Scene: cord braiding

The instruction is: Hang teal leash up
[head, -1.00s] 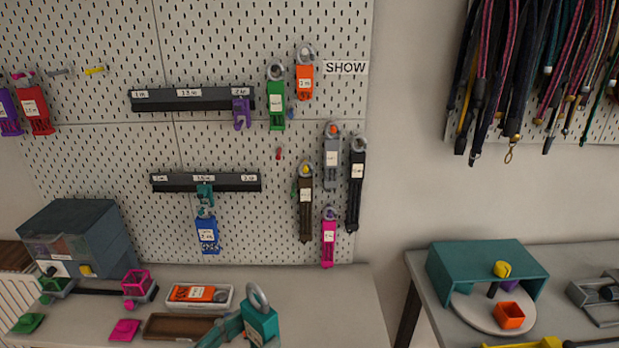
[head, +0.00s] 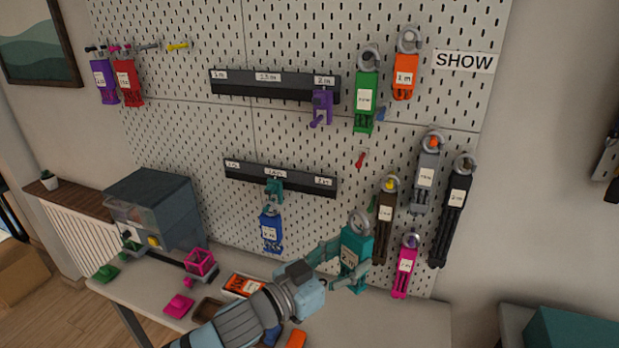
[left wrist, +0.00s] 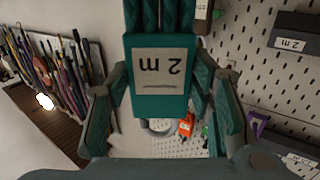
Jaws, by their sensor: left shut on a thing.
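The teal leash (head: 356,258) is a bundle with a white "2 m" label and a grey ring at its top. My left gripper (head: 345,268) is shut on it and holds it roughly upright in front of the lower pegboard. In the left wrist view the leash (left wrist: 160,108) lies between the fingers, its label upside down and its ring beyond. A free red peg (head: 361,160) sticks out above it, and a blue peg (head: 381,114) sits higher, beside the green leash. A dark green peg (head: 372,203) is partly hidden by the brown leash. My right gripper is out of view.
Brown (head: 386,218), pink (head: 405,268), grey (head: 426,175) and black (head: 454,212) leashes hang close on the right. A green leash (head: 365,100) hangs above. Labelled dark rails (head: 280,180) stick out at left. A table (head: 420,325) lies below.

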